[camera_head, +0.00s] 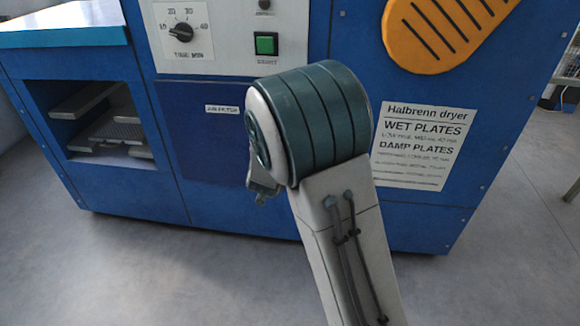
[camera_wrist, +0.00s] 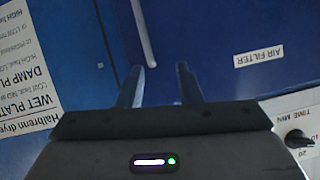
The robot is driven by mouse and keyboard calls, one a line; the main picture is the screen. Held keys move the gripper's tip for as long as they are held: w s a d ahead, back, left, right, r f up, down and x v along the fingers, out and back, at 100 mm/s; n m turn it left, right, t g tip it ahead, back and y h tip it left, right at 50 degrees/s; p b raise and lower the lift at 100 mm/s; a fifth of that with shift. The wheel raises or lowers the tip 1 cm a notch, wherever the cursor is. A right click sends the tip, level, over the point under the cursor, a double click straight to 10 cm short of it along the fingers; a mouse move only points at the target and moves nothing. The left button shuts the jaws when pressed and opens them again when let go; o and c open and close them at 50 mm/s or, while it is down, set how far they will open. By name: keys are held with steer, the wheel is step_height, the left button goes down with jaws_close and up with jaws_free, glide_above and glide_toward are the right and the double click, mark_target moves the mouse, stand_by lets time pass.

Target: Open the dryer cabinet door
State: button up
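The blue dryer cabinet (camera_head: 120,170) fills much of the head view. A darker blue panel (camera_head: 205,150) with an "AIR FILTER" label sits in its front, left of my arm. In the wrist view, turned upside down, this panel (camera_wrist: 215,30) lies beyond my fingers. A pale bar handle (camera_wrist: 143,35) runs along the front between the label and the printed sheet; my arm hides it in the head view. My gripper (camera_wrist: 160,68) is open and empty. Its left fingertip appears close to the handle's lower end; whether they touch, I cannot tell.
A control panel with a timer dial (camera_head: 181,32) and green button (camera_head: 266,43) is above. An open bay (camera_head: 105,115) with trays is at left. A printed sheet (camera_head: 424,145) and an orange slotted cover (camera_head: 440,30) are at right. The grey floor (camera_head: 150,270) in front is clear.

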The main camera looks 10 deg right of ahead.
step_height(320, 180, down, 10)
steer(key=w+m+t+h+b, duration=0.1)
steer(key=w+t+h+b, duration=0.15)
steer(key=h+b, duration=0.35)
steer(key=shift+t, duration=0.25)
steer(key=b+x, duration=0.2)
steer(key=x, duration=1.1)
steer(key=shift+w+b, duration=0.2)
steer(key=shift+b, duration=0.15)
jaws_close()
